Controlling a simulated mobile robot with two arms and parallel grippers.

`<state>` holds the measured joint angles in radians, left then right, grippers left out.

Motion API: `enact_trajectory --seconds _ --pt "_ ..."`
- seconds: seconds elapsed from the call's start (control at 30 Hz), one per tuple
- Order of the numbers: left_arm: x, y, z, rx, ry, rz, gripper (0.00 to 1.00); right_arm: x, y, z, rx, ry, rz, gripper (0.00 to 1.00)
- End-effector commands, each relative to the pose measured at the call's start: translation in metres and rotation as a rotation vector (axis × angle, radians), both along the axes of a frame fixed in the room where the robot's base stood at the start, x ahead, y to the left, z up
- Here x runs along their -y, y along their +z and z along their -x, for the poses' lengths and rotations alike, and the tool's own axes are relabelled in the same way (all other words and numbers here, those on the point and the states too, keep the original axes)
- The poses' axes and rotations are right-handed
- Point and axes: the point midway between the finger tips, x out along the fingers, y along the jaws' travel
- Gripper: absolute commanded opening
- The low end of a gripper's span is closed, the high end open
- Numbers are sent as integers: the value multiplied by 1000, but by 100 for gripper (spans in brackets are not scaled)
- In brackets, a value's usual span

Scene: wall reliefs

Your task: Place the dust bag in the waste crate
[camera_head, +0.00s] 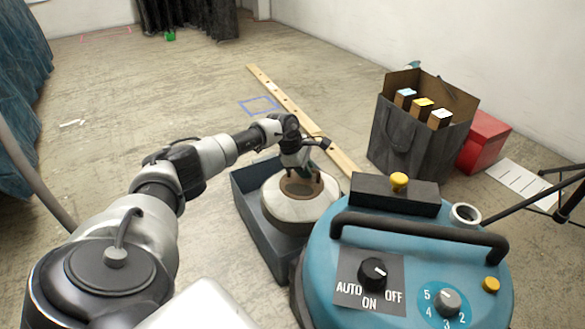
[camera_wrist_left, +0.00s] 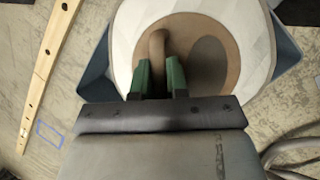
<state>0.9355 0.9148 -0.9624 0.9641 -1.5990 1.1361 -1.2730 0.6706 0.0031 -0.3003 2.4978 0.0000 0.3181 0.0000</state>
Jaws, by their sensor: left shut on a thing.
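The dust bag (camera_head: 292,209) is a pale round bag with a brown disc and a collar on top. It sits in or just over the opening of the grey-blue waste crate (camera_head: 245,208); I cannot tell if it touches the crate floor. My left gripper (camera_head: 301,179) comes down from above onto the brown part. In the left wrist view the green fingers (camera_wrist_left: 159,78) are shut on a brown tab of the bag (camera_wrist_left: 205,65). The crate's walls (camera_wrist_left: 95,65) show on both sides of the bag. My right gripper is not in view.
A teal vacuum machine (camera_head: 400,262) with black handle and knobs stands close at the crate's right. A dark carrier bag (camera_head: 410,145) with boxes and a red box (camera_head: 484,140) stand behind it. A wooden strip (camera_head: 290,105) lies on the floor. The floor at left is mostly clear.

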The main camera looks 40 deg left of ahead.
Motion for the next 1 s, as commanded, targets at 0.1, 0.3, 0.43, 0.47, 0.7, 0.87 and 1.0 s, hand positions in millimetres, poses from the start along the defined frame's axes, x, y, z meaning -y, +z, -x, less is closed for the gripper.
enact_trajectory --seconds 0.1,0.3,0.43,0.47,0.7,0.87,1.0 --pt "0 -3 -1 2 1 3 0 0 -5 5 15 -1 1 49" --pt "0 -31 -1 -1 2 4 0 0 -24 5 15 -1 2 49" --pt "1 -52 -1 1 1 4 0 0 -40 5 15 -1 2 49" --pt "1 -55 -1 1 1 4 0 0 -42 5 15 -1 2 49" --pt "0 -69 -1 1 0 4 0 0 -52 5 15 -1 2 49" --pt "0 -90 -1 0 2 4 0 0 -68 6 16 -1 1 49" --pt "0 -98 -1 1 2 4 0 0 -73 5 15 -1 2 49"
